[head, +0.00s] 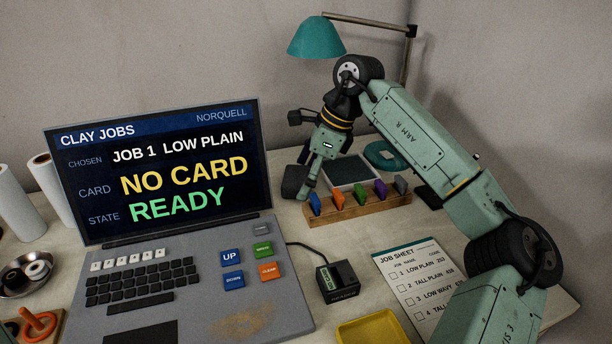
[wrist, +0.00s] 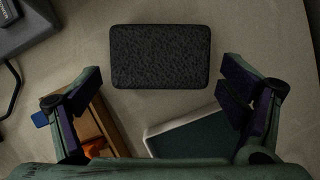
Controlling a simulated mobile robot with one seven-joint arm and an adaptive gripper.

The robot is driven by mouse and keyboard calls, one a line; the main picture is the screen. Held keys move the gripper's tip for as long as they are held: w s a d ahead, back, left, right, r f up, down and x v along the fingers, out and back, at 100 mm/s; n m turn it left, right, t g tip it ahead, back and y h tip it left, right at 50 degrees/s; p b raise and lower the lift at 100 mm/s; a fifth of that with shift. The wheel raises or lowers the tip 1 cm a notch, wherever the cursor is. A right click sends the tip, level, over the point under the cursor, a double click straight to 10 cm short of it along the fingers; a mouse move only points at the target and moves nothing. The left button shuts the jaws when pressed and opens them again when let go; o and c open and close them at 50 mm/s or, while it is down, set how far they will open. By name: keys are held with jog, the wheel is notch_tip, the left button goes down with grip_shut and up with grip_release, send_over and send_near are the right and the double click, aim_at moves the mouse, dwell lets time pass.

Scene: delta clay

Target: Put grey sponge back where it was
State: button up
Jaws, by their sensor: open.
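The grey sponge (wrist: 160,56) is a dark, speckled block with rounded corners. It lies flat on the bench in the upper middle of the wrist view. In the head view it appears as a dark block (head: 293,181) left of the slate tray, partly hidden by my gripper. My gripper (wrist: 158,100) is open and empty, pointing down, with one finger towards each side of the sponge in the wrist view. I cannot tell its height above the sponge. In the head view my gripper (head: 311,178) is left of the slate tray.
A wooden rack (head: 357,204) of coloured cards stands in front of the dark slate tray (head: 350,171). A teal ring (head: 381,153) lies behind. The console (head: 190,285) is left, a black box (head: 337,281) and yellow tray (head: 372,331) nearer, and a job sheet (head: 410,285) right.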

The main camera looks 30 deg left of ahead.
jog(key=v, duration=1.2)
jog(key=shift+a, duration=0.1)
